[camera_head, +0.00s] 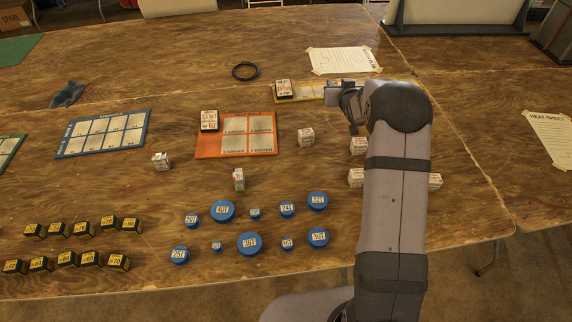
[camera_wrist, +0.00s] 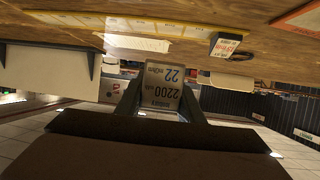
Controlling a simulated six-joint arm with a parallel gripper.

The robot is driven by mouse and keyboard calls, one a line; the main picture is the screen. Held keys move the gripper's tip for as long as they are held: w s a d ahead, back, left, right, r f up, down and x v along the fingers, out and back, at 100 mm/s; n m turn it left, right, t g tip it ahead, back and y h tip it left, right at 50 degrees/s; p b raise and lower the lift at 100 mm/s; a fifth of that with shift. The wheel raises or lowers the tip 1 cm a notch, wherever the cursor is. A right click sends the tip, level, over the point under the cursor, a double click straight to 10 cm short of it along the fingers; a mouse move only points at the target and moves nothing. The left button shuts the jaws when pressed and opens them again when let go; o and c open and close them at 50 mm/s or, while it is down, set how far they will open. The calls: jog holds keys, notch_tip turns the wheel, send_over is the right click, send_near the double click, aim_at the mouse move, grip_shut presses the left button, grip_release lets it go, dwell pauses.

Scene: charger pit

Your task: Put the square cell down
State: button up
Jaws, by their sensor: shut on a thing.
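My gripper (camera_wrist: 160,98) is shut on a boxy grey cell with a printed label, the square cell (camera_wrist: 163,82), seen between the fingers in the wrist view. The label reads upside down, with "2200" and "22". In the head view my gripper (camera_head: 345,97) is over the right part of the narrow yellow board (camera_head: 312,93). My arm partly hides that end. I cannot tell whether the held cell touches the board. Another white, red-lettered cell (camera_head: 283,88) stands at the yellow board's left end.
An orange board (camera_head: 206,144) bears one cell (camera_head: 209,121) at its upper left. A blue board (camera_head: 75,145) lies farther left. Loose white cells, including one (camera_head: 306,137), blue round cells (camera_head: 249,243) and black-yellow cells (camera_head: 131,225) stand nearer. A black ring (camera_head: 245,71) lies behind.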

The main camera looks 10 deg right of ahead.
jog(key=s+a+n+y+p, duration=0.1)
jog(key=s+a+f+y+p, duration=0.1)
jog(key=s, duration=0.1)
jog(key=shift+f+n, duration=0.15)
jog(key=shift+n, duration=0.25)
jog(key=s+a+f+n+g+y, duration=0.3)
jog(key=s+a+n+y, duration=0.35)
jog(key=a, duration=0.55)
notch_tip(320, 180, up, 2)
jog(key=n+g+y, duration=0.5)
jog(key=n+g, duration=0.1)
send_over(271, 178)
jog(key=shift+t, duration=0.3)
jog(key=shift+f+p, duration=0.7)
jog(key=shift+f, duration=4.35)
jog(key=shift+f, duration=0.2)
jog(key=o, duration=1.1)
